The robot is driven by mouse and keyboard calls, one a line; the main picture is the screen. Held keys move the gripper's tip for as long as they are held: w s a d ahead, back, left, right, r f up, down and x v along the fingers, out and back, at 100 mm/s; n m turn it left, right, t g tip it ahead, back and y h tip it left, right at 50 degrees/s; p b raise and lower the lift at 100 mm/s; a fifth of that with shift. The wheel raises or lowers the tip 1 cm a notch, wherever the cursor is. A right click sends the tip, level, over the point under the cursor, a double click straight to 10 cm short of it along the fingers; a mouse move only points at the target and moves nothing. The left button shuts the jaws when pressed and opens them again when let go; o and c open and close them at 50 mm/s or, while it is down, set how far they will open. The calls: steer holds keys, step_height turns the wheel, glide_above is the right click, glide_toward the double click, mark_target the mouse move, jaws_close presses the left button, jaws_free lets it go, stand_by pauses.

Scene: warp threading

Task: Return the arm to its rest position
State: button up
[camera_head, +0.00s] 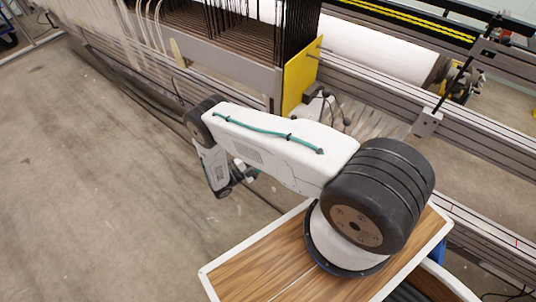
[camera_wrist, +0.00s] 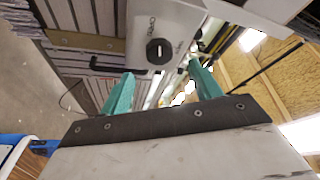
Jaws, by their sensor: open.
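My arm stretches from its base on my wood-topped body toward the left in the head view, with its elbow out over the floor and its forearm folded downward. In the wrist view my gripper (camera_wrist: 162,88) shows two teal fingers standing apart, with nothing between them. A white box with a black round knob (camera_wrist: 158,50) lies beyond the fingertips; I cannot tell its distance. In the head view the fingers are hidden behind the forearm.
A warp machine stands along the back, with dark threads (camera_head: 245,35), a yellow plate (camera_head: 300,77), a white roll (camera_head: 375,50) and a long metal rail (camera_head: 480,225). Pale threads (camera_head: 105,25) hang at upper left. The concrete floor (camera_head: 85,190) at left is clear.

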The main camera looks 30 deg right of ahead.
steer(key=shift+a, duration=0.1)
stand_by(0.5)
steer(key=s+r+m+g+y, duration=0.2)
steer(key=s+m+g, duration=0.3)
steer(key=m, duration=0.4)
steer(key=s+a+r+m+g+y, duration=0.25)
steer(key=r+m+y, duration=0.25)
steer(key=r+m, duration=0.85)
steer(key=s+a+r+m+g+y, duration=0.1)
steer(key=a+r+m+y, duration=0.4)
steer(key=r, duration=1.4)
steer(key=s+r+m+t+y, duration=0.4)
steer(key=s+r, duration=0.5)
steer(key=r, duration=0.4)
steer(key=s+r+m+t+y, duration=0.4)
steer(key=s+r+m+t, duration=0.2)
steer(key=s+r+m, duration=0.3)
step_height(320, 180, up, 4)
steer(key=shift+s+a+f, duration=0.1)
steer(key=shift+s+a, duration=0.3)
steer(key=shift+s, duration=0.3)
